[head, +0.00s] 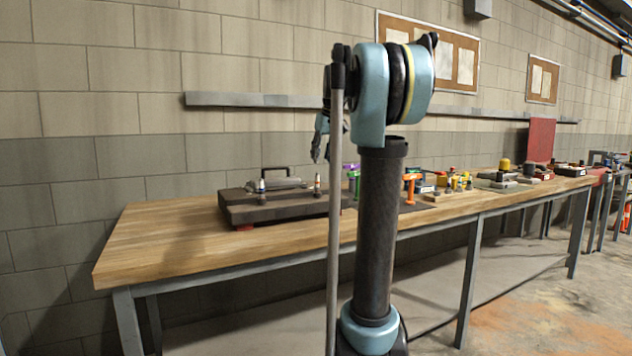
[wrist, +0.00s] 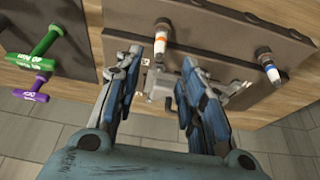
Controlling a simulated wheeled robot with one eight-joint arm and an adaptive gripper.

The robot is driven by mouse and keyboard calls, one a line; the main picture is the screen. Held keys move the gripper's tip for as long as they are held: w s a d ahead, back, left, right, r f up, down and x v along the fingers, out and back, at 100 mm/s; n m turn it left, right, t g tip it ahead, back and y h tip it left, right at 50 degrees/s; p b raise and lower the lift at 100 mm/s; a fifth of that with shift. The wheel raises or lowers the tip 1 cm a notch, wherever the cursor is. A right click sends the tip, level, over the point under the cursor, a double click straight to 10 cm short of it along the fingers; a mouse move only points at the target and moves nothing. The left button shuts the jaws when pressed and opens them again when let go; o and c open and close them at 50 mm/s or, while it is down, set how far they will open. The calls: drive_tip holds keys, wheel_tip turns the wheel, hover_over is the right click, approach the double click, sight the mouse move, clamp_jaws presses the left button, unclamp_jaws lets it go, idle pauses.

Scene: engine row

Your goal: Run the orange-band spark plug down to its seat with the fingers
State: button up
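The orange-band spark plug (wrist: 161,41) stands in the dark engine block (wrist: 215,62), white-bodied with an orange band. It also shows in the head view (head: 317,186) near the right end of the block (head: 280,209). My gripper (wrist: 160,57) is open, its two blue-grey fingers spread, with the plug in line with the gap between the tips. In the head view my gripper (head: 318,152) hangs above this plug, apart from it. The plug's lower end is hidden in the block.
A grey part with a handle (head: 288,182) lies behind the plugs. A green-handled tool (wrist: 42,50) and a purple-handled tool (wrist: 28,93) stand beside the block. More coloured parts (head: 455,182) fill the bench to the right. The bench's left end (head: 150,230) is clear.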

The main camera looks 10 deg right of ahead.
sight(317, 187)
drive_tip(key=x, duration=1)
drive_tip(key=shift+w+f, duration=0.15)
drive_tip(key=shift+f, duration=0.25)
clamp_jaws()
drive_tip(key=m+h, duration=0.1)
drive_tip(key=m, duration=0.3)
drive_tip(key=shift+h, duration=0.4)
drive_tip(key=m+h, duration=0.1)
drive_tip(key=m, duration=0.3)
drive_tip(key=m+h, duration=0.1)
drive_tip(key=m, duration=0.1)
drive_tip(key=m+g, duration=0.1)
drive_tip(key=m, duration=0.1)
drive_tip(key=shift+f+m+h, duration=0.1)
drive_tip(key=shift+m+h, duration=0.2)
drive_tip(key=shift+h, duration=0.1)
drive_tip(key=m+g, duration=0.1)
drive_tip(key=m, duration=0.1)
drive_tip(key=m+h, duration=0.1)
drive_tip(key=m, duration=0.1)
drive_tip(key=shift+m+g, duration=0.3)
drive_tip(key=shift+g, duration=0.1)
drive_tip(key=shift+o, duration=0.5)
unclamp_jaws()
